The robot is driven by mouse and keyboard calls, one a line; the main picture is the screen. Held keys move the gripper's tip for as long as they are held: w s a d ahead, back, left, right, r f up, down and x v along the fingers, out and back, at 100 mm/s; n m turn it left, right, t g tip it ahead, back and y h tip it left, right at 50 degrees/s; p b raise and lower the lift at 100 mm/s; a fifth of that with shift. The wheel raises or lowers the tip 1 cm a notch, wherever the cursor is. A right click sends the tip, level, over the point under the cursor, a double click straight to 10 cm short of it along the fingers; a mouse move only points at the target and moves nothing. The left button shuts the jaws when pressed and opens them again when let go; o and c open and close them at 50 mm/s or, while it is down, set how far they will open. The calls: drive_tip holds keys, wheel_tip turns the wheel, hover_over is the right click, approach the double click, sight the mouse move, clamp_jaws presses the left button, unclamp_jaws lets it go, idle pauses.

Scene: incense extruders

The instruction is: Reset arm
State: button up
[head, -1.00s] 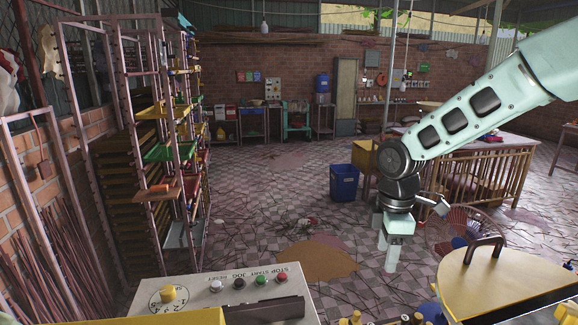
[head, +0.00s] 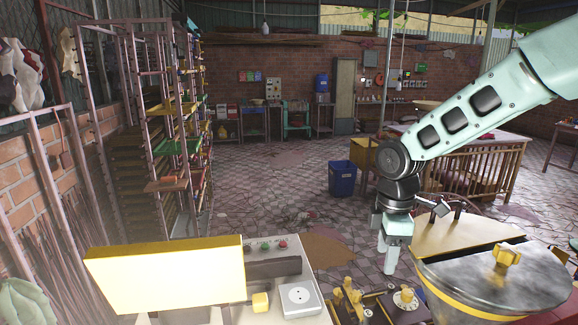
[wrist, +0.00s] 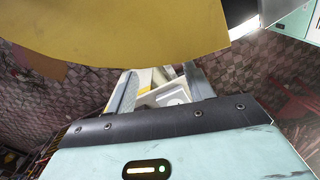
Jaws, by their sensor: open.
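My gripper (head: 385,245) hangs from my raised pale-green arm, pointing down, right of centre in the head view. In the wrist view my gripper (wrist: 160,92) shows two grey fingers spread apart, with no object held between them. The extruder's control panel (head: 308,262) with coloured buttons is at the lower middle of the head view, left of my gripper. A yellow plate (head: 165,276) stands in front of it and hides part of it. A yellow panel (wrist: 120,35) covers the top of the wrist view.
A round metal drum (head: 500,285) with a yellow clamp is at the lower right, close to my arm. A tall rack (head: 175,150) stands left. A blue bin (head: 342,178) stands on the tiled floor (head: 265,185), which is largely open behind the machine.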

drive_tip(key=s+a+f+m+b, duration=0.2)
drive_tip(key=s+m+b, duration=0.1)
drive_tip(key=s, duration=0.6)
drive_tip(key=s+a+f+m+b, duration=0.2)
drive_tip(key=s+f+m+b, duration=0.1)
drive_tip(key=s, duration=0.6)
drive_tip(key=s+a+f+m+b, duration=0.2)
drive_tip(key=s+m+b, duration=0.1)
drive_tip(key=s, duration=0.7)
drive_tip(key=shift+f+y+b, duration=0.15)
drive_tip(key=shift+y+b, duration=0.15)
drive_tip(key=shift+b, duration=0.2)
